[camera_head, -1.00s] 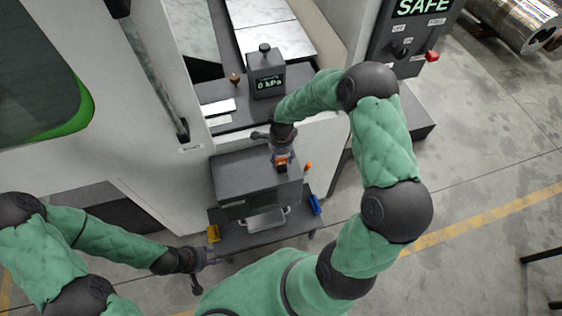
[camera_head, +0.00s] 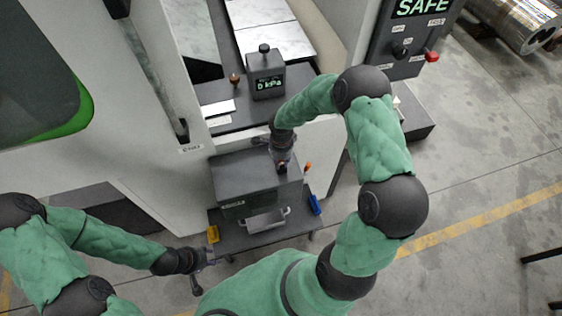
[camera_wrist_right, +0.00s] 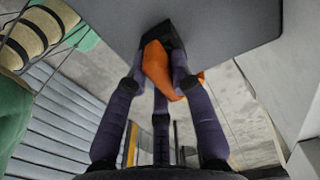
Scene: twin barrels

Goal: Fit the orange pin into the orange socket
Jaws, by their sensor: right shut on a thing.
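My right gripper (camera_head: 281,164) is over the right part of the dark grey box and is shut on the orange pin (camera_wrist_right: 157,68). In the right wrist view, the pin sits between the fingers (camera_wrist_right: 160,85), with its far end against or close to a dark block (camera_wrist_right: 168,34) at the edge of a grey panel. I cannot tell whether the pin is inside this block. No orange socket can be made out clearly. The gripper hides most of the pin in the head view. My left gripper (camera_head: 203,271) looks open and empty, at the lower left of the cart.
The grey box (camera_head: 240,172) stands on a dark cart shelf (camera_head: 262,236). A small orange piece (camera_head: 308,167) is at its right. A yellow piece (camera_head: 213,233) and a blue piece (camera_head: 315,204) are at the shelf's sides. A gauge box (camera_head: 266,75) stands behind.

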